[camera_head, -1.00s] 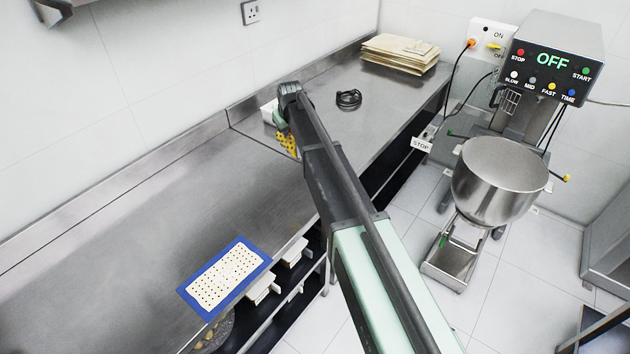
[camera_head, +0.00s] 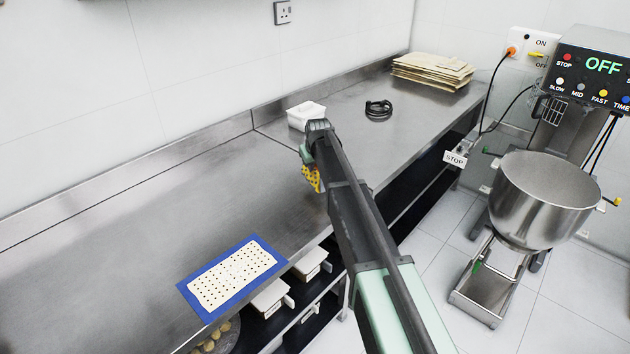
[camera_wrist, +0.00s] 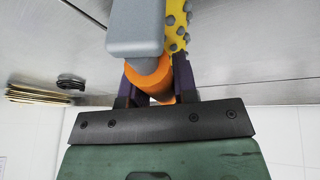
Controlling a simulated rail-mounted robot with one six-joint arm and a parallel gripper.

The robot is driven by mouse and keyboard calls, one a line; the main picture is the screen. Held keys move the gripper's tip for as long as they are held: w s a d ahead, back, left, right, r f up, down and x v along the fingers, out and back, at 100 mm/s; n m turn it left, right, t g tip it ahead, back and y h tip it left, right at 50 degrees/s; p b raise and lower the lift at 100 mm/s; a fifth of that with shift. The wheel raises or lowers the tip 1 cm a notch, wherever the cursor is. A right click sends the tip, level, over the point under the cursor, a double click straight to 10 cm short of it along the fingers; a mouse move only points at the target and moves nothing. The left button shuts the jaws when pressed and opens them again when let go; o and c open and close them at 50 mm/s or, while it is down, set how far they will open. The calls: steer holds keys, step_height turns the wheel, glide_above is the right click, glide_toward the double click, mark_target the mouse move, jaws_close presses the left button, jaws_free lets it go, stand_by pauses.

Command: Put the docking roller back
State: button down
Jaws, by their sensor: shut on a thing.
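The docking roller (camera_head: 313,178) is yellow with dark studs, and most of it is hidden behind my arm in the head view. In the wrist view the roller (camera_wrist: 177,28) shows its yellow studded drum, a grey part beside it and an orange handle (camera_wrist: 150,78). My gripper (camera_wrist: 155,88) is shut on the orange handle. In the head view my gripper (camera_head: 306,155) is over the steel counter, in front of a white tub (camera_head: 306,115). I cannot tell the roller's exact height above the counter.
A perforated dough sheet (camera_head: 232,274) lies on a blue mat (camera_head: 262,244) at the counter's front edge. A black coil (camera_head: 378,109) and stacked boards (camera_head: 432,71) are at the back. A mixer bowl (camera_head: 545,200) stands right. The left counter (camera_head: 120,240) is clear.

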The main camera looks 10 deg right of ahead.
mark_target(315, 173)
step_height(315, 173, down, 4)
steer(key=b, duration=0.3)
steer(key=shift+f, duration=0.15)
steer(key=shift+r, duration=0.3)
steer(key=shift+f, duration=0.2)
steer(key=c, duration=0.9)
jaws_free()
steer(key=shift+r, duration=0.15)
